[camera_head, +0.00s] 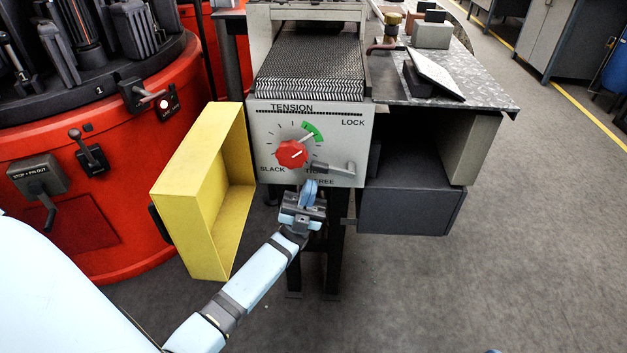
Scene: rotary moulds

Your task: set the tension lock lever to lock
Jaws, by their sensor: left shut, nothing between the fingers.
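The grey tension panel (262,125) has a red dial (291,154) whose pointer is turned up and right toward a green arc. The lock lever (334,169) lies nearly level at the panel's lower right, its dark grip end to the left, near the FREE label. The LOCK label is above it at the upper right. My left gripper (310,188) is shut and empty, just below the lever's grip end. I cannot tell whether it touches the lever.
A yellow open guard box (185,200) stands left of the panel. A dark drawer (412,206) is under the metal worktop (485,98) at right. A red machine (100,240) with levers fills the left. Floor is free at lower right.

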